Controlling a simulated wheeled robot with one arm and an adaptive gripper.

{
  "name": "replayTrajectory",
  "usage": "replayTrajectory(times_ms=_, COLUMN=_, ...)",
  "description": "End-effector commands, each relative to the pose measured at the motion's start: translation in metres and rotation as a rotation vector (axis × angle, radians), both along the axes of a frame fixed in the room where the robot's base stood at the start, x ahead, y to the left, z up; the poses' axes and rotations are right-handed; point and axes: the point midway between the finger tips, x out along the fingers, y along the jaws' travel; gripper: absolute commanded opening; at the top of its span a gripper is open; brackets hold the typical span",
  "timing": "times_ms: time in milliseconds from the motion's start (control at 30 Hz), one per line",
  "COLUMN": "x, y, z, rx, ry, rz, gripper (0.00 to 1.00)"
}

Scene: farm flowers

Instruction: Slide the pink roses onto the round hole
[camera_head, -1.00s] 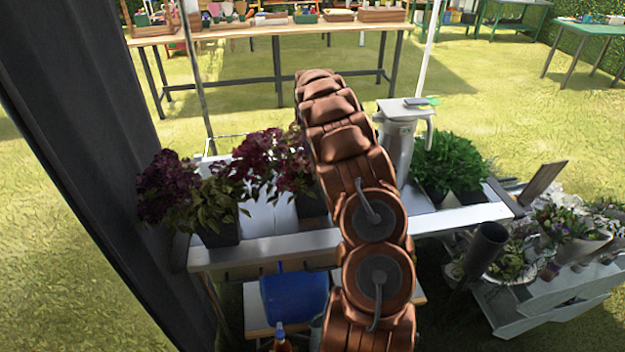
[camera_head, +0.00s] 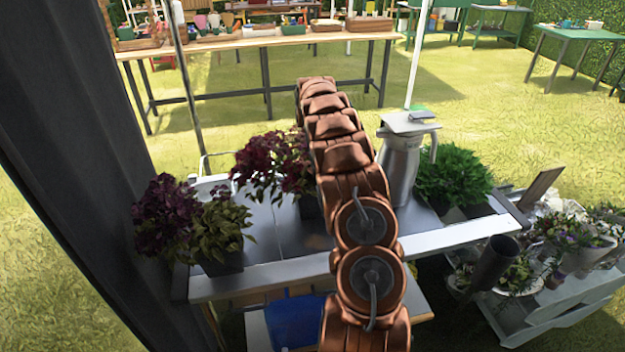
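My copper-coloured arm rises through the middle of the view, over a metal-topped table (camera_head: 268,272). My gripper does not show; the arm hides whatever lies beyond its far end. I cannot make out pink roses or a round hole with certainty. A potted plant with dark purple-red flowers (camera_head: 168,215) stands at the table's left front corner. A second potted plant with purple-pink flowers (camera_head: 272,165) stands further back, just left of my arm, which partly covers its pot.
A metal jug (camera_head: 400,165) stands right of my arm, with green potted plants (camera_head: 455,175) beside it. A dark post (camera_head: 65,150) blocks the left side. A cart with flowers (camera_head: 560,290) stands at right. A long wooden table (camera_head: 255,41) is behind, across open grass.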

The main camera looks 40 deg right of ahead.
Motion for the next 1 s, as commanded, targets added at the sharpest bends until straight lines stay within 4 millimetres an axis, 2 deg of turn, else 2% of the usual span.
replayTrajectory(times_ms=367, x=0.0010, y=0.0001, z=-0.0004, rx=0.001, ry=0.001, rz=0.003, gripper=0.00)
replayTrajectory(times_ms=400, x=0.0011, y=0.0001, z=-0.0004, rx=0.000, ry=0.000, rz=0.003, gripper=0.06)
replayTrajectory(times_ms=700, x=0.0006, y=-0.0003, z=-0.0002, rx=0.000, ry=0.000, rz=0.002, gripper=0.35)
replayTrajectory(times_ms=1000, x=0.0007, y=-0.0006, z=0.0010, rx=0.000, ry=0.000, rz=0.001, gripper=0.35)
